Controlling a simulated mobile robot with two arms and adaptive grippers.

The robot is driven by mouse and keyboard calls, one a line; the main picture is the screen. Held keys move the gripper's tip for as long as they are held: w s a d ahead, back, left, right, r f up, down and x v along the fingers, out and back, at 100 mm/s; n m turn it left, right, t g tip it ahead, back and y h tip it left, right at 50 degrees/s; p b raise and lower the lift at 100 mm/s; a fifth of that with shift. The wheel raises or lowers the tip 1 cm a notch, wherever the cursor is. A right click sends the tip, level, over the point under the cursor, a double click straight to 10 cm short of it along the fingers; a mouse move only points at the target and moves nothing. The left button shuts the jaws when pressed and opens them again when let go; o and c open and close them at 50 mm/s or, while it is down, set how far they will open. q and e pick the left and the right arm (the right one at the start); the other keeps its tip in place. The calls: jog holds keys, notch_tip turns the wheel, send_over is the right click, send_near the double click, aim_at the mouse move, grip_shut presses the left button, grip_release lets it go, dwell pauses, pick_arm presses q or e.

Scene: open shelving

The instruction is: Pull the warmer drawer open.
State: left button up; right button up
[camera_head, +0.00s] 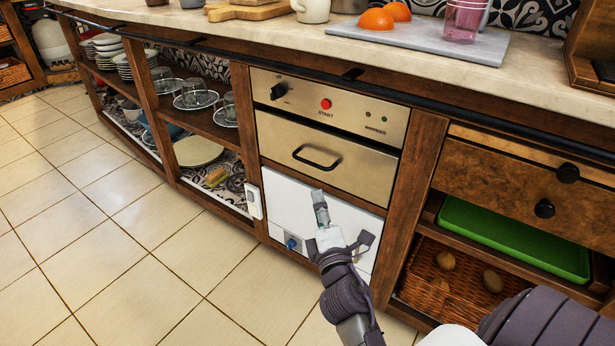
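The warmer drawer (350,182) has a beige metal front with a black bar handle (316,158), and it is shut in the wooden counter. Above it is the warmer's control panel (352,104) with a black knob, a red START button and small indicator lights. My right gripper (321,200) is in front of the white panel below the drawer, lower than the handle and apart from it in the picture. It points up toward the drawer, seen nearly edge-on, so its finger opening cannot be made out. My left gripper is out of view.
Open shelves left of the warmer hold glass dishes (196,98) and stacked plates. To the right are wooden drawers (524,190) with black knobs, a green tray (512,240) and a wicker basket (440,290). The tiled floor (110,240) at left is clear.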

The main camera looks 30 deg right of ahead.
aim_at(307, 161)
jog(key=p+x, duration=0.1)
jog(key=x, duration=1.2)
jog(key=shift+w+d+p, duration=0.15)
jog(key=shift+w+p, duration=0.15)
grip_shut()
